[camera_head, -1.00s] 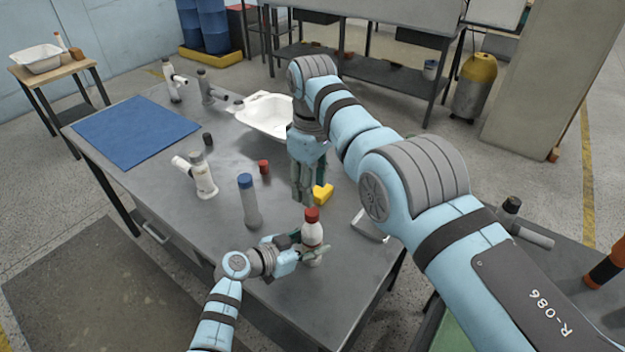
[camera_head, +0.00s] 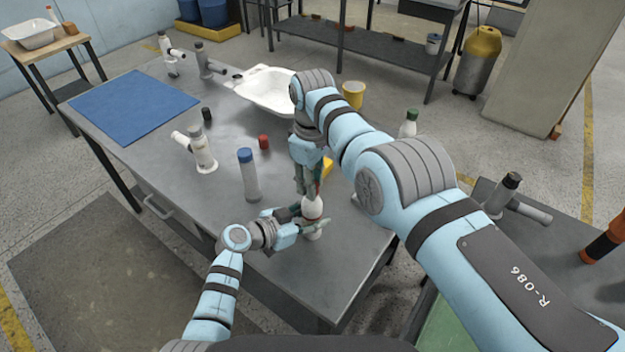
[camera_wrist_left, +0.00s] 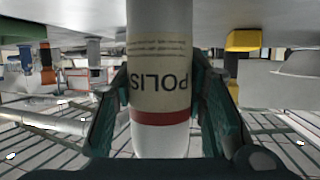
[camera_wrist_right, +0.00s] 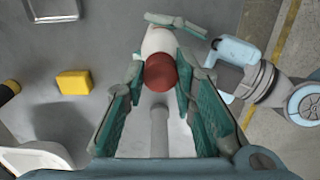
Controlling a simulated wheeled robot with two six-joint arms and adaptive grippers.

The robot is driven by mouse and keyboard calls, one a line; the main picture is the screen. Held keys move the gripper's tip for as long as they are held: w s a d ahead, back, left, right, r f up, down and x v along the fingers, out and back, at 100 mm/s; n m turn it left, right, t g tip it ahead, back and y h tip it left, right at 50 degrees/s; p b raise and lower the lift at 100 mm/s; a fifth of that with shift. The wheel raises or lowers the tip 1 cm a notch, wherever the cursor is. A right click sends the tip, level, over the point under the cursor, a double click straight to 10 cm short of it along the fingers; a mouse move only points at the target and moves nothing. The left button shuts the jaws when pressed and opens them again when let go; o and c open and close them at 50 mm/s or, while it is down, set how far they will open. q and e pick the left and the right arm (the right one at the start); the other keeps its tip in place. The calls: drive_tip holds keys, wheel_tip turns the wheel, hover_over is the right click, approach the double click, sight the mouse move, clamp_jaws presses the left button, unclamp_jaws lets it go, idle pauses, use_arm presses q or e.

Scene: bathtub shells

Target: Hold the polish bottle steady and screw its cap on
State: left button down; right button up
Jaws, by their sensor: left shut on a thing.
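The white polish bottle (camera_head: 312,208) stands upright near the table's front right edge; its label, upside down, and a red band fill the middle of the left wrist view (camera_wrist_left: 162,75). My left gripper (camera_head: 306,225) is shut on the bottle's body from the left. The red cap (camera_wrist_right: 160,72) is at the bottle's top in the right wrist view; I cannot tell how tightly it sits. My right gripper (camera_head: 310,188) points down from above, its open fingers on either side of the cap. In the head view these fingers mostly hide the cap.
A blue-capped grey bottle (camera_head: 249,175) stands left of my left gripper. A loose red cap (camera_head: 263,142), black cap (camera_head: 207,114) and white fitting (camera_head: 202,150) are farther back. A yellow block (camera_wrist_right: 74,83) is near my right gripper. A white basin (camera_head: 268,88) and blue mat (camera_head: 134,106) lie behind.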

clamp_jaws()
drive_tip(key=o, duration=0.9)
unclamp_jaws()
wheel_tip(320, 180, up, 8)
drive_tip(key=shift+f, duration=0.25)
use_arm(q)
drive_tip(key=c, duration=0.9)
unclamp_jaws()
drive_tip(key=shift+a, duration=0.1)
